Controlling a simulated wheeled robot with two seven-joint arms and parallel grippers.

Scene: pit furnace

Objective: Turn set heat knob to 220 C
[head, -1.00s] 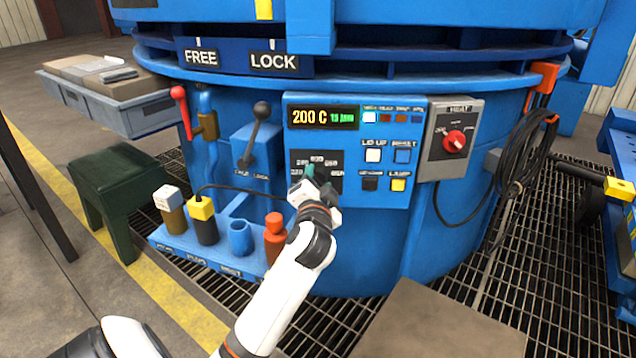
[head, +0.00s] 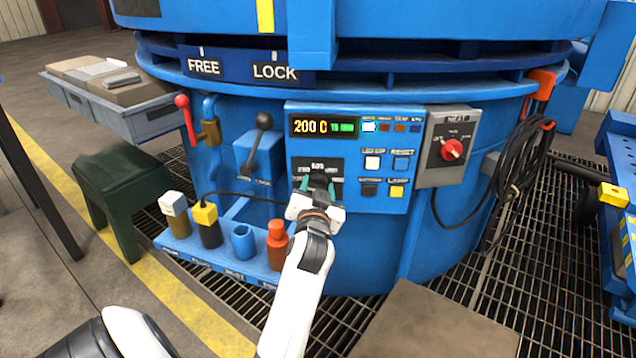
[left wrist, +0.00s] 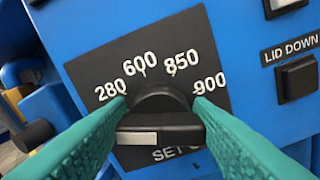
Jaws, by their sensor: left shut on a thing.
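The set heat knob (left wrist: 160,104) is a black knob with a flat bar grip and a pale mark at the left of its bar. It sits on a dark dial plate (left wrist: 143,62) with 280, 600, 850 and 900 around its upper side. The plate's lower lettering is partly hidden. My left gripper (head: 318,184) is shut on the knob, with one green finger on each side of the bar. In the head view the gripper covers much of the knob. The display (head: 323,126) reads 200 C in yellow. My right gripper is not in view.
The blue control panel (head: 345,112) has several small buttons right of the dial. A grey box with a red heat switch (head: 452,150) is further right. A black-knobbed lever (head: 256,142) and a tool rack with an orange-red bottle (head: 277,247) are left of my arm.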

